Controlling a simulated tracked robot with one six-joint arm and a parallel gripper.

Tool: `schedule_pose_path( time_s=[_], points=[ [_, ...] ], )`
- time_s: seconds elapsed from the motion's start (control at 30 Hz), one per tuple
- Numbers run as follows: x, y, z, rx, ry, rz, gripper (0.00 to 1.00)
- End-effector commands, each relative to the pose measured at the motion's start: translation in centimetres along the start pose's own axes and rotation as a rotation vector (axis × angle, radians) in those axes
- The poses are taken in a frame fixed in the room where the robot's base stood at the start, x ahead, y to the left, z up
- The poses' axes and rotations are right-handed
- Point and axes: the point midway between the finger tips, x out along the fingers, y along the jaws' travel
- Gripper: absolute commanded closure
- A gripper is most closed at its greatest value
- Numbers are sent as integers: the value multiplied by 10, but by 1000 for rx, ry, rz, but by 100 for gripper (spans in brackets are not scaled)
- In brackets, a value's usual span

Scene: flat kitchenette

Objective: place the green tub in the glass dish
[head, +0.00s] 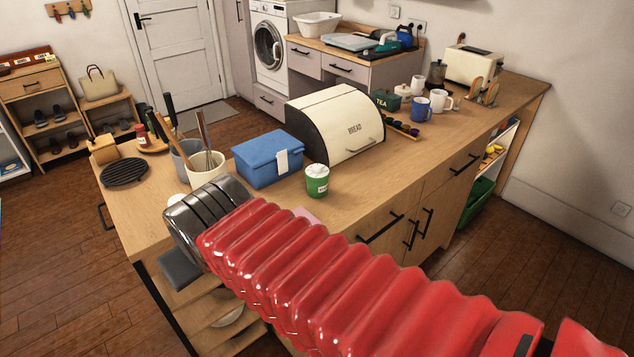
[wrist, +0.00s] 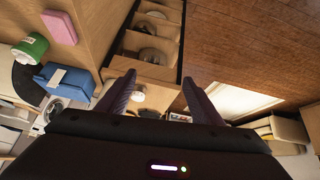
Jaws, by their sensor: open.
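The green tub (head: 317,182), with a white lid and a pale label, stands upright on the wooden counter, in front of the bread bin. It also shows at the left edge of the wrist view (wrist: 31,47). My gripper (wrist: 160,90) is open, with nothing between its two dark fingers. It hangs off the counter's near end, over the open shelves, well apart from the tub. Several dishes lie in the shelf compartments; a pale round one (head: 228,315) is partly hidden by my arm. I cannot tell which, if any, is the glass dish.
A blue box (head: 268,158), a cream bread bin (head: 335,122) and a utensil crock (head: 207,171) stand near the tub. A pink flat thing (wrist: 60,27) lies beside it, mostly hidden in the head view. Mugs (head: 419,108) stand farther right. Open floor lies left of the counter.

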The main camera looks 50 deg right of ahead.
Motion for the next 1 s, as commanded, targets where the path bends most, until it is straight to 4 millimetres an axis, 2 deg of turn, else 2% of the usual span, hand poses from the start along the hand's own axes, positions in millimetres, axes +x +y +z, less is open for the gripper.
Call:
schedule_pose_path(
  time_s=[0.03,0.23,0.5,0.73,1.0],
  points=[
    [8,17,-8,26,17,38,36],
    [35,87,-42,103,119,178,23],
    [61,180,-67,164,244,314,23],
    [79,250,-69,193,336,374,23],
    [97,317,-51,227,433,374,23]
  ],
)
